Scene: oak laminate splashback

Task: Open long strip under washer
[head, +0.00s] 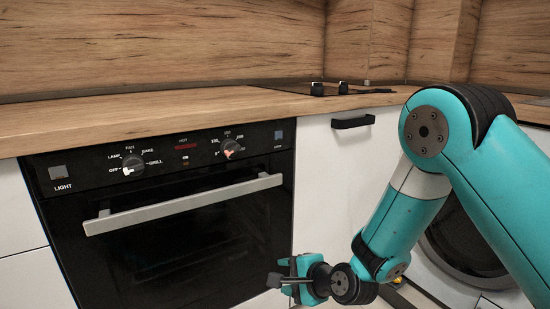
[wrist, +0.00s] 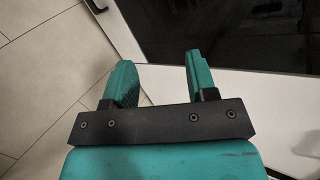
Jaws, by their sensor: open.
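The washer (head: 455,291) stands at the right of the head view, under the counter. It has a white front and a dark round door (head: 459,240), and my arm covers much of it. I cannot clearly make out the long strip under it; the lowest part of the washer is at the picture's edge. My gripper (head: 279,273) is low in front of the oven's lower right corner, left of the washer. In the wrist view my gripper's two teal fingers (wrist: 160,74) are apart with nothing between them.
The black oven (head: 190,230) has a long silver handle (head: 185,204) that sticks out. A white cabinet front (head: 325,180) with a black handle (head: 353,121) lies between oven and washer. A wooden counter (head: 190,109) runs above. Tiled floor (wrist: 45,80) is clear at the wrist view's left.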

